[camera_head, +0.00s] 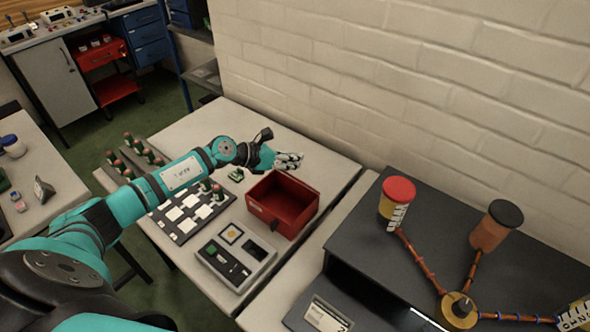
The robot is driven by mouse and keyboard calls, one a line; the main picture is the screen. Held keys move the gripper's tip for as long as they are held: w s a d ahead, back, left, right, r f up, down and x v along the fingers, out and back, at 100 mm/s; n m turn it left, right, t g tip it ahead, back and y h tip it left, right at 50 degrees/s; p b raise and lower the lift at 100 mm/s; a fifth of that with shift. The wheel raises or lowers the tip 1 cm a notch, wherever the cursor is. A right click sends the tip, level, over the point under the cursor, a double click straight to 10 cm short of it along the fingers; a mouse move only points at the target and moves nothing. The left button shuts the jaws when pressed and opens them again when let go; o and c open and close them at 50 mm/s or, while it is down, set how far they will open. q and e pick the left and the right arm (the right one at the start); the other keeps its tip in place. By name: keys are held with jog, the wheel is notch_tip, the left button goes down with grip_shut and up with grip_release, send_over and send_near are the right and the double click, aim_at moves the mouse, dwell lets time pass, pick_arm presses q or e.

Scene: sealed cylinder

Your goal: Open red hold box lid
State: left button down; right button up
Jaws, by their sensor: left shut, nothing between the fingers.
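The red box (311,217) sits on the light table in the middle of the view. Its top is open and its dark red inside shows; I cannot make out a lid. A small dark latch-like part is on its front wall. My left arm reaches in from the left, and my left gripper (289,160) is just behind the box's far edge, shut and empty. I cannot tell whether it touches the box. My right gripper is not in view.
A dark board with white cards (181,229) and a grey device (222,272) lie beside the box. A small green part (236,175) is near my wrist. A dark console with a red-capped canister (397,200) stands at right. A brick wall rises behind.

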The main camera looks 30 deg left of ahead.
pick_arm(q)
jog(key=c, duration=1.9)
grip_release()
jog(key=shift+w+a+r, duration=0.15)
jog(key=shift+w+a, duration=0.1)
jog(key=shift+a, duration=0.25)
jog(key=shift+o, duration=1.3)
jog(key=shift+a, duration=0.1)
jog(key=o, duration=0.5)
jog(key=shift+a+f, duration=0.25)
jog(key=shift+f, duration=0.05)
jog(key=shift+c, duration=0.2)
jog(key=shift+o, duration=0.4)
jog(key=shift+s+d, duration=0.1)
jog(key=shift+s, duration=0.05)
jog(key=shift+d, duration=0.1)
jog(key=v, duration=1.2)
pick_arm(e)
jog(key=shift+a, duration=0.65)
